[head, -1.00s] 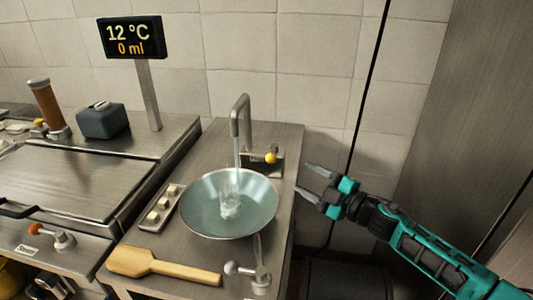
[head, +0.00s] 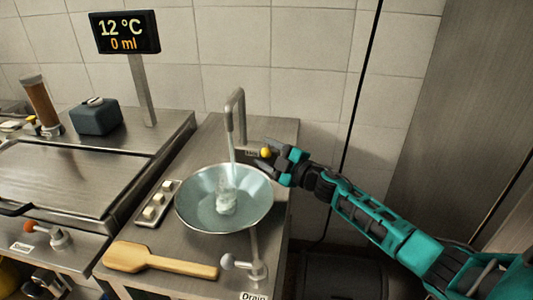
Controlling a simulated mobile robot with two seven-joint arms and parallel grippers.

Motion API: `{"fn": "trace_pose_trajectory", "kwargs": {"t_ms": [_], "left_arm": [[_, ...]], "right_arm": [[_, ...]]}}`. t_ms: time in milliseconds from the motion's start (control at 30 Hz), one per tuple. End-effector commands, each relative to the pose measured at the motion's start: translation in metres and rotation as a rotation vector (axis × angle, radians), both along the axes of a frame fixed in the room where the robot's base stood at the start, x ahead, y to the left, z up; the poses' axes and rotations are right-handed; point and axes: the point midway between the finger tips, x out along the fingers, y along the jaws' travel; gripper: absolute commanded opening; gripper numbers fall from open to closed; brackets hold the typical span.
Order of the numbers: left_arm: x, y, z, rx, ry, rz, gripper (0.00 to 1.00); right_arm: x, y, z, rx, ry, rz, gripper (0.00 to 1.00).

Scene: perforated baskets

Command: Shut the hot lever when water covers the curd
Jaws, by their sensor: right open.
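A yellow-knobbed lever (head: 265,153) stands behind the bowl, beside the faucet; its label is mostly hidden by my gripper. My right gripper (head: 272,163) is open, with its fingers close to the yellow knob; I cannot tell if they touch it. Water runs from the faucet (head: 231,105) into a wide metal bowl (head: 188,211). A pale whitish lump, seemingly the curd (head: 227,203), sits in the bowl under the stream. Water lies around it, but splashing hides whether it is covered. My left gripper is out of view.
A display (head: 125,32) reads 12 °C and 0 ml. A silver-knobbed drain lever (head: 243,264) stands in front of the bowl. A red-knobbed lever (head: 48,234) is at far left.

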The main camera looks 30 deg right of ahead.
Motion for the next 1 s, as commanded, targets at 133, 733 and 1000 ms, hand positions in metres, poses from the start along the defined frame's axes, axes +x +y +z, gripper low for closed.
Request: {"fn": "trace_pose_trajectory", "kwargs": {"t_ms": [133,733,1000], "left_arm": [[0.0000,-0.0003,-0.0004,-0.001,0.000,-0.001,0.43],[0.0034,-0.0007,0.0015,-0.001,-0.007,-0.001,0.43],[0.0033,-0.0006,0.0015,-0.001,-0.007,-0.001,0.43]], "right_arm": [[0.0046,0.0020,-0.0002,0.000,0.001,0.001,0.55],[0.0043,0.0021,-0.0003,0.000,0.001,0.002,0.21],[0.0041,0.0023,-0.0010,0.001,0.003,0.002,0.00]]}}
